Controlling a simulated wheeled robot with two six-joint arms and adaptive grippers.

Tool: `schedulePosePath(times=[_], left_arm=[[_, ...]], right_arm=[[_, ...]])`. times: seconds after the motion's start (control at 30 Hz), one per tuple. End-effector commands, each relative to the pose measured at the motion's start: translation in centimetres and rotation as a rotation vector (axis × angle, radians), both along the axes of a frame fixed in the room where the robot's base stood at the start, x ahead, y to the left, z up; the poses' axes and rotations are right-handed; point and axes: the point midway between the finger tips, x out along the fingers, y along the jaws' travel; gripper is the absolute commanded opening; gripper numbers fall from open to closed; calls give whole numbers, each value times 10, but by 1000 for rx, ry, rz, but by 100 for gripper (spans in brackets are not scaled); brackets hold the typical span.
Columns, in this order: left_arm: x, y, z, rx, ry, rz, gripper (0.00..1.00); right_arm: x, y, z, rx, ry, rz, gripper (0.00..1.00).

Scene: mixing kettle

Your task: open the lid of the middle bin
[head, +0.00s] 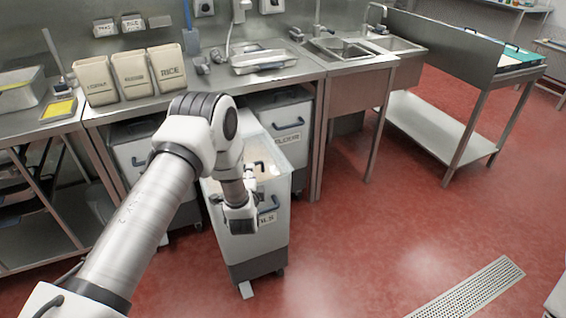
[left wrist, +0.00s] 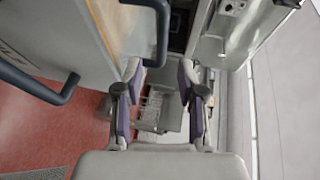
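The middle bin (head: 258,243) is a pale box on wheels with a dark base. It stands out in front of the counter, with a partly covered label ending in "LS". Its top (head: 255,135) carries a dark lid handle (head: 259,166); my arm covers part of it, and I cannot tell how far the lid is shut. My left gripper (head: 240,222) is at the bin's front upper edge. In the left wrist view the gripper (left wrist: 160,78) is open and empty, its fingers apart. The dark lid handle (left wrist: 162,35) is just ahead of the fingertips. A front handle (left wrist: 50,92) is at left.
Another bin (head: 287,128) stands under the counter to the right, and one (head: 133,150) to the left. The steel counter (head: 215,80) above holds several labelled containers (head: 131,75). A table leg (head: 321,140) stands close to the right. Red floor (head: 380,240) is clear in front and right.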

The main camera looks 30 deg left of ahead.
Motion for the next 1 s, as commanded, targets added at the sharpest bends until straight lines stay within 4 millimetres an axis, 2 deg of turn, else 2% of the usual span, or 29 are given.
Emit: schedulePosePath(times=[0.4,0.67,0.7,0.77,0.8,1.0], left_arm=[[59,29,-14,-2,3,-3,39],[64,31,-15,-2,5,-3,39],[64,31,-15,-2,5,-4,36],[64,31,-15,-2,5,-4,15],[64,31,-15,-2,5,-4,0],[64,31,-15,-3,6,-4,0]], right_arm=[[0,0,2,0,0,1,40],[0,0,2,0,0,1,40],[0,0,2,0,0,1,40],[0,0,2,0,0,1,40],[0,0,2,0,-1,1,40],[0,0,2,0,-1,1,40]])
